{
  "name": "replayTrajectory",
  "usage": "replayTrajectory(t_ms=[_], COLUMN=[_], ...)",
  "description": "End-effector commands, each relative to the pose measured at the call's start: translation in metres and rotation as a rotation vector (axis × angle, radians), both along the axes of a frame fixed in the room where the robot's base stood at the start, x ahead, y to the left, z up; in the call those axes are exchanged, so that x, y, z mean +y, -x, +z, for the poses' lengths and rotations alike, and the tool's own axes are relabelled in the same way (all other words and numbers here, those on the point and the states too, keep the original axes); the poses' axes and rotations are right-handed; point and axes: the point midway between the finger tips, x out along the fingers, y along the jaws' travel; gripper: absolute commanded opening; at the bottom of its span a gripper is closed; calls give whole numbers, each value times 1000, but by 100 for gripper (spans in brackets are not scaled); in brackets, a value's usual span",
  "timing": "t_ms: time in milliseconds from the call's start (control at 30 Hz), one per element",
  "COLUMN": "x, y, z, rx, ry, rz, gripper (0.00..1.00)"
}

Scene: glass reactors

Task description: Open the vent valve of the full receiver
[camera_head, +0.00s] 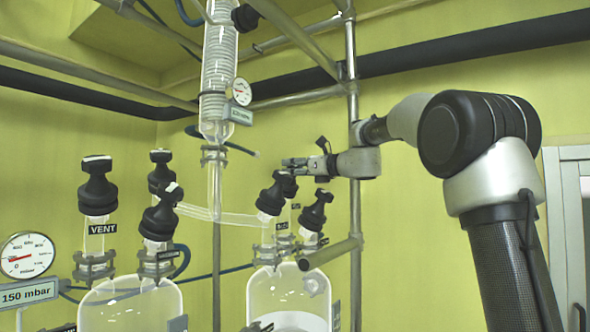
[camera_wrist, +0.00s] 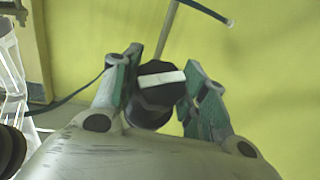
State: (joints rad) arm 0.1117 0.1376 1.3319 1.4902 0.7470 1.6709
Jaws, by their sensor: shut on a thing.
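The right glass receiver (camera_head: 262,296) stands low in the head view, with whitish contents at its bottom edge. Several black-knobbed valves rise from its top, and a small label (camera_head: 283,226) there is too small to read. My gripper (camera_head: 292,164) reaches in from the right above them. In the wrist view my gripper (camera_wrist: 163,72) has its green-lined fingers on either side of a black valve knob (camera_wrist: 157,99) with a white bar on top, and is shut on it. The knob (camera_head: 286,181) is partly hidden by the fingers in the head view, and overlaps another there.
A left glass vessel (camera_head: 115,308) carries several black-knobbed valves, one labelled VENT (camera_head: 103,228). A gauge (camera_head: 27,255) sits above a 150 mbar sign. A glass condenser (camera_head: 217,80) hangs left of my gripper. A metal post (camera_head: 353,225) stands close to my wrist.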

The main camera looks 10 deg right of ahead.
Motion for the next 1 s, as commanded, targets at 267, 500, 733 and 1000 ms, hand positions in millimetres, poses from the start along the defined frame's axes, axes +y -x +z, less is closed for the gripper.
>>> replayTrajectory(t_ms=[267,500,733,1000], x=[-1,-1,0,0], y=[-1,-1,0,0], z=[-1,-1,-1,-1], rx=[-54,-82,-91,-92], ry=[83,127,144,145], rz=[169,261,295,298], gripper=[19,19,19,19])
